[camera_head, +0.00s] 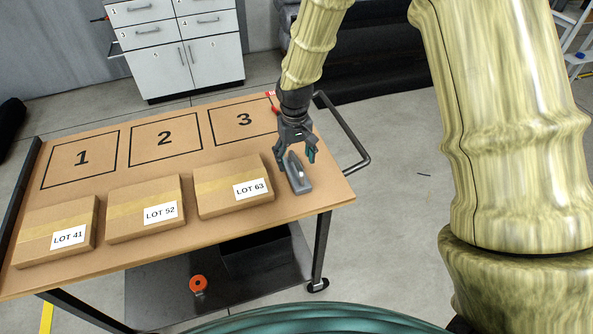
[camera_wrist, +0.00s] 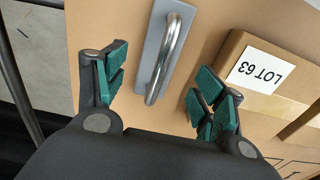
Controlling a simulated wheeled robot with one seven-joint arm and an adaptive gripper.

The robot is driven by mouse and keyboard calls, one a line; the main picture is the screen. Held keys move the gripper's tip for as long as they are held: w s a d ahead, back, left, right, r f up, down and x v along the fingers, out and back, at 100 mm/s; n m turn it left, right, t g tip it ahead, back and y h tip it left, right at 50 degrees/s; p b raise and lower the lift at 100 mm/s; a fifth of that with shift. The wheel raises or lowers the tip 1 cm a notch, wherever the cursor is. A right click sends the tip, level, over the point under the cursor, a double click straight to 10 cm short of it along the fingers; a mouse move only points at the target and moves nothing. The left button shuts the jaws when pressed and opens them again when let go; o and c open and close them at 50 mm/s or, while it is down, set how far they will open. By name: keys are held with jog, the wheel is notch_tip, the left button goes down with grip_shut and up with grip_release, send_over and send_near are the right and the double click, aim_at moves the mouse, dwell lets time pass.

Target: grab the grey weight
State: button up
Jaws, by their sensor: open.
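The grey weight (camera_head: 298,174) is a flat grey plate with a raised metal handle, lying on the cart top near its right end, right of the LOT 63 box. In the wrist view the weight's grey plate (camera_wrist: 150,50) and its shiny handle (camera_wrist: 170,55) lie ahead of the fingers, at the top middle. My gripper (camera_head: 296,156) is above the far end of the weight in the head view. In the wrist view my gripper (camera_wrist: 158,92) has its green-padded fingers spread wide, with the near end of the handle showing between them. Nothing is held.
The cart (camera_head: 150,262) has a push handle (camera_head: 350,145) at its right end. Boxes LOT 63 (camera_head: 225,182), LOT 52 (camera_head: 135,204) and LOT 41 (camera_head: 40,240) stand left of the weight. Marked squares 1, 2 and 3 (camera_head: 240,130) behind them are mostly clear.

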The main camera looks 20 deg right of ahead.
aim_at(296, 171)
jog(key=shift+s+f+p, duration=0.2)
jog(key=shift+f+p, duration=0.15)
jog(key=shift+d+f+p, duration=0.1)
jog(key=shift+f+p, duration=0.85)
jog(key=shift+f, duration=1.3)
jog(key=shift+r, duration=0.1)
grip_shut()
